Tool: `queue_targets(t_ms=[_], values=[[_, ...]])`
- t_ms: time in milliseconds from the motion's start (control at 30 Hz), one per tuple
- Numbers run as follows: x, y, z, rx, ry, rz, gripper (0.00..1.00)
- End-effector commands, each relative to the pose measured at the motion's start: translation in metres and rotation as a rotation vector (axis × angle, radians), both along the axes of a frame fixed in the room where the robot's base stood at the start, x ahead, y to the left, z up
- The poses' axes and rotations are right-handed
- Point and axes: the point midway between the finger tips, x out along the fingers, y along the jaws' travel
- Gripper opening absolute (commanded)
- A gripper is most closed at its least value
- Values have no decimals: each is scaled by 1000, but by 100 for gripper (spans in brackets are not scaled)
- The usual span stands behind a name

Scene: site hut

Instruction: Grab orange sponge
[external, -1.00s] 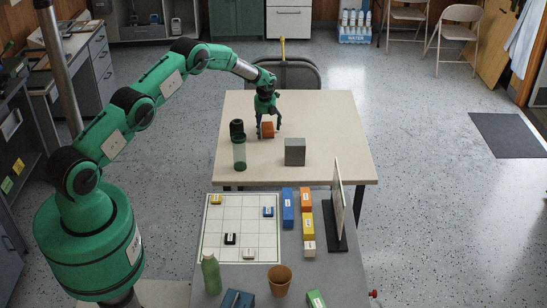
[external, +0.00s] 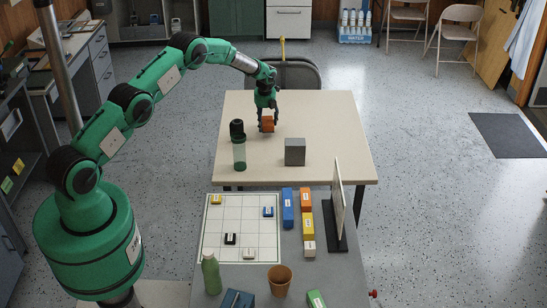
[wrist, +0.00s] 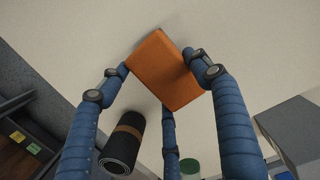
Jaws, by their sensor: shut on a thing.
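The orange sponge (external: 267,122) is a small block held between the fingers of my gripper (external: 267,114), above the beige table. In the wrist view the sponge (wrist: 164,72) sits between the blue-grey fingers of my gripper (wrist: 160,82), tilted. The fingers touch its sides and are shut on it. In the external view the fingers partly cover the sponge.
A green-tinted clear bottle (external: 239,154) and a dark rolled item (external: 237,129) stand left of the gripper on the beige table (external: 335,120). A grey cube (external: 295,152) is to the right. A nearer grey table (external: 340,275) holds a grid board (external: 218,242) and several blocks.

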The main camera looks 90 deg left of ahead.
Motion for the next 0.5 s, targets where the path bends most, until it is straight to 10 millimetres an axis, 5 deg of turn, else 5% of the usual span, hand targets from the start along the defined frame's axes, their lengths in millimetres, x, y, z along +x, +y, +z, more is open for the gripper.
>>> queue_targets(t_ms=[233,500], values=[[0,1,42,1,-1,1,45],[0,0,65,0,0,0,45]])
